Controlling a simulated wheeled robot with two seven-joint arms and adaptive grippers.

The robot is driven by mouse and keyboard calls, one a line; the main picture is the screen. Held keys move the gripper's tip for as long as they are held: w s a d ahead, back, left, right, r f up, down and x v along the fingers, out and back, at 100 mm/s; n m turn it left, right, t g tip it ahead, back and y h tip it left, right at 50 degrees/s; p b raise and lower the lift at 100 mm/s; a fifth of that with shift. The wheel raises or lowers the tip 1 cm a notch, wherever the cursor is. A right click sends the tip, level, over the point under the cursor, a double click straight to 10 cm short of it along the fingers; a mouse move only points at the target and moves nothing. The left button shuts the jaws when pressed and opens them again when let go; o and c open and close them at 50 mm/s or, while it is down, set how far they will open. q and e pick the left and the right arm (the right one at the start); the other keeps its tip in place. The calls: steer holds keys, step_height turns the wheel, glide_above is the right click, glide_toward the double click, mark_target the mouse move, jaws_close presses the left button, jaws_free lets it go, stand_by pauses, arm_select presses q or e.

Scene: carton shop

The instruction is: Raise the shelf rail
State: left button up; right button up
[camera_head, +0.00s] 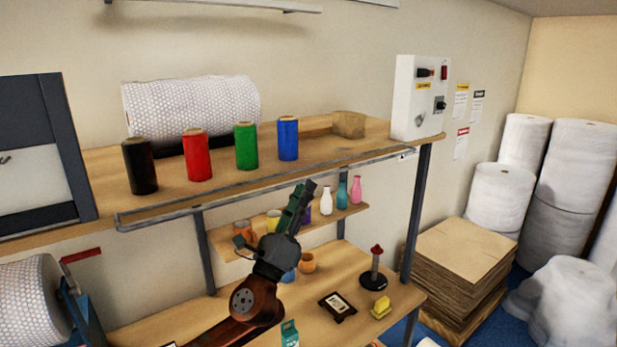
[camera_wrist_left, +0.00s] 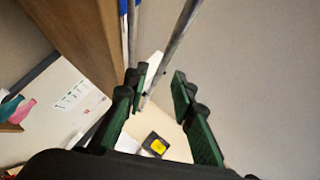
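The shelf rail (camera_head: 255,188) is a long, thin grey metal bar frame along the front edge of the upper wooden shelf, with a small white label near its right end. In the left wrist view a grey bar of the rail (camera_wrist_left: 173,45) runs down toward the space between the fingertips. My left gripper (camera_head: 306,189) is just below the middle of the rail, fingers pointing up. In the left wrist view its green-padded fingers (camera_wrist_left: 158,82) are apart, with nothing clearly held. Whether they touch the rail cannot be told. My right gripper is not in view.
A lower shelf (camera_head: 343,212) holds bottles and cups. A white control box (camera_head: 408,98) stands at the right end.

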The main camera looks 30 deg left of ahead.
arm_select(q)
steer(key=shift+p+x, duration=0.45)
steer(key=shift+x, duration=1.6)
steer(key=shift+c, duration=0.4)
jaws_close()
